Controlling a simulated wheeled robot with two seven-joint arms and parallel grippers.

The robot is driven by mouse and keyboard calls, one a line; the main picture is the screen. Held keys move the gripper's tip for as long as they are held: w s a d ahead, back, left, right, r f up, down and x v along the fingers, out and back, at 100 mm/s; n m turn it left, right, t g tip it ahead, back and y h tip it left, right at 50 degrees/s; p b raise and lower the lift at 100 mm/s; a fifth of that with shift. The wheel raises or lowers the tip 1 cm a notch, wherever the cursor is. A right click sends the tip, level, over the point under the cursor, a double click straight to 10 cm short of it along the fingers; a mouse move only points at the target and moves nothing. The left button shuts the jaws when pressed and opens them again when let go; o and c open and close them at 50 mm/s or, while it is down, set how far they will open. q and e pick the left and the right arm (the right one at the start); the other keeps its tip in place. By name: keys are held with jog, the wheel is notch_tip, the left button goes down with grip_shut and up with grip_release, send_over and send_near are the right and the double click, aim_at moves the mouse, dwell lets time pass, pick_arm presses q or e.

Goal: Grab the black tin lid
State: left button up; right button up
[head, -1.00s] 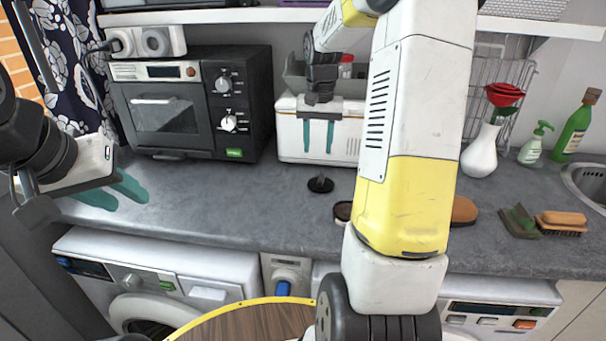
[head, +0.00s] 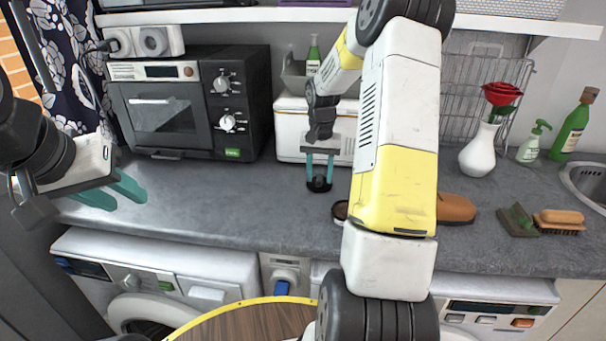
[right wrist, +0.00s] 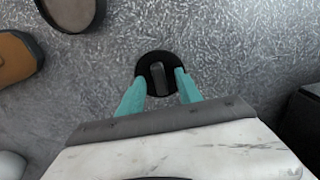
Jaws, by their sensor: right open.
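The black tin lid (head: 319,184) lies on the grey counter in front of the white bin. It is a small dark disc with a raised bar handle, seen clearly in the right wrist view (right wrist: 157,74). My right gripper (head: 319,186) is open, its teal fingers pointing down at the lid. In the right wrist view the fingertips (right wrist: 160,84) are on either side of the handle, with gaps between. I cannot tell whether they touch the disc. My left gripper (head: 118,193) is at the far left over the counter, its teal fingers apart and empty.
A black oven (head: 190,105) and a white bin (head: 292,130) stand behind. The counter left of the lid is clear.

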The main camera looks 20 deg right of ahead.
jog(key=shift+c, duration=0.4)
grip_shut()
jog(key=shift+r, duration=0.1)
